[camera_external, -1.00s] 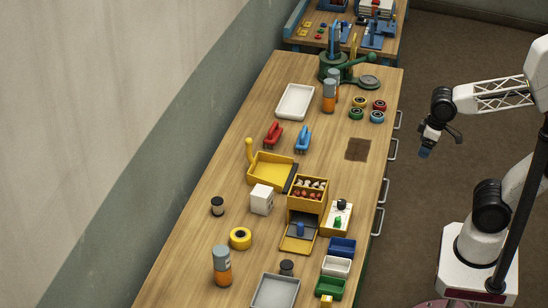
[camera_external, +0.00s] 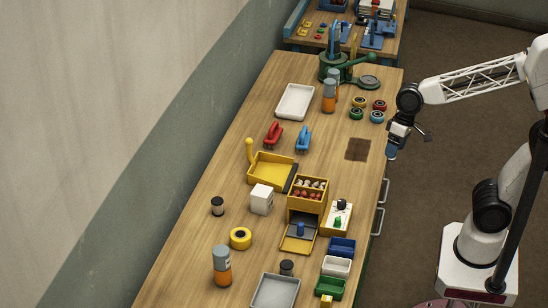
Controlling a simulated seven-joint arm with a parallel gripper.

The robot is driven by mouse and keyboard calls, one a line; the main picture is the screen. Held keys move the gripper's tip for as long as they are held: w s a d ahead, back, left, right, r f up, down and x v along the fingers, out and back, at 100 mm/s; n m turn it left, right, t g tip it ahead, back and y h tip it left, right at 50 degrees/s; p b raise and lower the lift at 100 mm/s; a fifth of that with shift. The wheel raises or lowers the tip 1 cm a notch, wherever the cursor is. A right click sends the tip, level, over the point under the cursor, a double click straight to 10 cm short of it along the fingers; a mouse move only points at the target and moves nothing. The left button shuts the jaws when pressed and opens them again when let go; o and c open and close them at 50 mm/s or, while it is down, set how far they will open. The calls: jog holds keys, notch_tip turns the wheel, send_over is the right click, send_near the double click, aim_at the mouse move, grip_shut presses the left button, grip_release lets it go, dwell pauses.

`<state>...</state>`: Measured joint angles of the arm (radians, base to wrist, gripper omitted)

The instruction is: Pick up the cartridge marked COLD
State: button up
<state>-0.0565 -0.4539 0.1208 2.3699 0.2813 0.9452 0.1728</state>
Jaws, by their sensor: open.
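No marking COLD can be read on anything at this size. Several orange cylinders with grey tops could be cartridges. One orange-and-grey cylinder (camera_external: 329,97) stands upright near the back of the wooden table, with another grey-topped one (camera_external: 333,76) partly hidden behind it. A third orange-and-grey cylinder (camera_external: 222,266) stands upright at the front left. My gripper (camera_external: 391,154) is open and seemingly empty, by the table's right edge, right of a brown square patch (camera_external: 358,149). It is apart from all the cylinders.
A green press (camera_external: 336,68) stands behind the back cylinders. Several coloured rings (camera_external: 359,102) lie right of them, and a white tray (camera_external: 295,102) lies left. Red (camera_external: 273,135) and blue (camera_external: 303,139) handled tools, a yellow tray (camera_external: 270,172) and small boxes fill the middle.

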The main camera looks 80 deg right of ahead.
jog(key=w+a+m+y, duration=0.3)
jog(key=w+a, duration=0.6)
jog(key=w, duration=0.3)
jog(key=m+y, duration=0.8)
jog(key=m, duration=0.5)
send_near(222, 266)
notch_tip(222, 266, down, 3)
jog(key=shift+w+d+f+m, duration=0.25)
jog(key=shift+w+m, duration=0.05)
jog(key=shift+w, duration=0.35)
jog(key=shift+x, duration=1.3)
jog(key=shift+f, duration=0.1)
jog(key=shift+x, duration=2.6)
